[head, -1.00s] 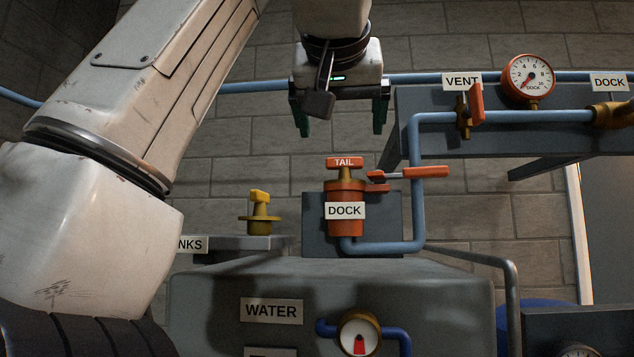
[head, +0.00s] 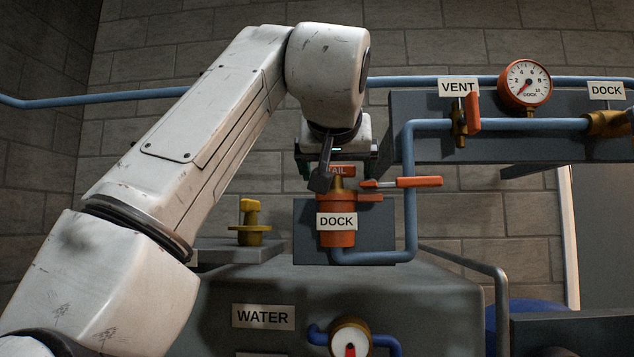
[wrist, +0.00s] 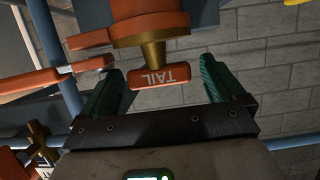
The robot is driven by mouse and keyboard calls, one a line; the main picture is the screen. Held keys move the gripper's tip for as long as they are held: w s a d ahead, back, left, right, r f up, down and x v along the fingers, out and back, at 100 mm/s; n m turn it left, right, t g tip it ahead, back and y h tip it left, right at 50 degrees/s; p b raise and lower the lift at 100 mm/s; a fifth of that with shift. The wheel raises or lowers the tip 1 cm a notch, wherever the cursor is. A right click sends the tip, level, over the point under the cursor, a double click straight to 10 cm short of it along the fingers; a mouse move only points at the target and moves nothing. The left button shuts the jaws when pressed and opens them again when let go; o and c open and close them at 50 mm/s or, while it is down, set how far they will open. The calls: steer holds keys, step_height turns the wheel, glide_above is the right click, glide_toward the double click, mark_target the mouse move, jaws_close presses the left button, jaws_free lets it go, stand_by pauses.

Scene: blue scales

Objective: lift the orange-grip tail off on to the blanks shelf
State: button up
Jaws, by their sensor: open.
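The orange-grip tail (head: 345,170) stands upright on its brass stem in the orange DOCK socket (head: 338,236). My arm partly covers the grip in the head view. In the wrist view the TAIL grip (wrist: 160,77) sits between the green fingers, with a gap on both sides. My gripper (head: 337,168) is open around the grip from above; it also shows in the wrist view (wrist: 166,80). The blanks shelf (head: 212,256) is the grey ledge left of the dock; a yellow blank (head: 250,225) stands on it.
An orange-handled lever (head: 415,182) sticks out just right of the grip, beside the vertical blue pipe (head: 407,220). The shelf has some bare room left of the yellow blank.

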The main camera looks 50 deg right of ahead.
steer(key=shift+c, duration=0.2)
steer(key=c, duration=1.3)
